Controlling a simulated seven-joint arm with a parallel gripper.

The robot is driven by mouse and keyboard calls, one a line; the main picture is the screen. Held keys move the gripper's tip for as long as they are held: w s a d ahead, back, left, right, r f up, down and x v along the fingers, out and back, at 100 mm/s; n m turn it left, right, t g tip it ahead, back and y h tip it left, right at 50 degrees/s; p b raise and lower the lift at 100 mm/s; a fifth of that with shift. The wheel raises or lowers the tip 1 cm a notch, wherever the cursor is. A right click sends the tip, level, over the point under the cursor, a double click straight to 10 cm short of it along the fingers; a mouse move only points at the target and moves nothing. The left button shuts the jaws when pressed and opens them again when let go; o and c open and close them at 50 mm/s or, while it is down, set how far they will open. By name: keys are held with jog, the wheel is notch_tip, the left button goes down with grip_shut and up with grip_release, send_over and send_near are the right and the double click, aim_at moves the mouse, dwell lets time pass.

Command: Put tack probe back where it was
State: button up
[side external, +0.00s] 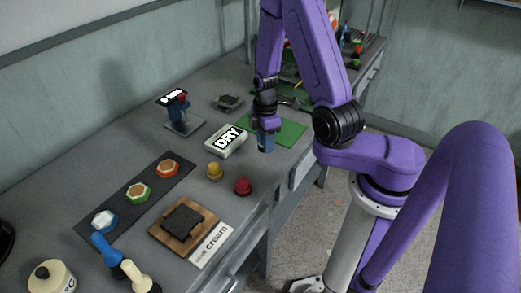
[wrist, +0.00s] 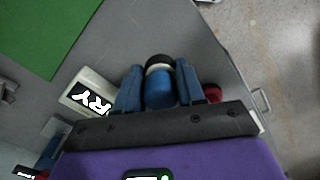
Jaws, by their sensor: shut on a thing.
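My gripper (side external: 265,136) points down over the grey bench, just right of the white DRY box. In the wrist view its two blue fingers (wrist: 159,80) are shut on a blue cylinder with a pale band and a black end, which seems to be the tack probe (wrist: 160,90). In the side view the fingers and the probe blend into one dark blue shape, so the gap to the bench is hard to tell. The DRY box (side external: 226,141) also shows left of the fingers in the wrist view (wrist: 90,97).
A green mat (side external: 288,131) lies behind my gripper. Yellow (side external: 215,171) and red (side external: 243,186) knobs stand in front. A blue press-like stand (side external: 181,118) is left. A dark strip (side external: 118,208) holds three hexagonal pieces. Nearer are a wooden board (side external: 160,235) and blue and cream tools (side external: 105,248).

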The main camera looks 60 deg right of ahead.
aim_at(260, 158)
jog(key=shift+w+d+f, duration=0.15)
jog(key=shift+w+f, duration=0.7)
jog(key=shift+f, duration=0.2)
jog(key=shift+w+f, duration=0.1)
jog(key=shift+f, duration=1.55)
jog(key=shift+f, duration=0.1)
jog(key=o, duration=0.9)
jog(key=shift+o, duration=0.2)
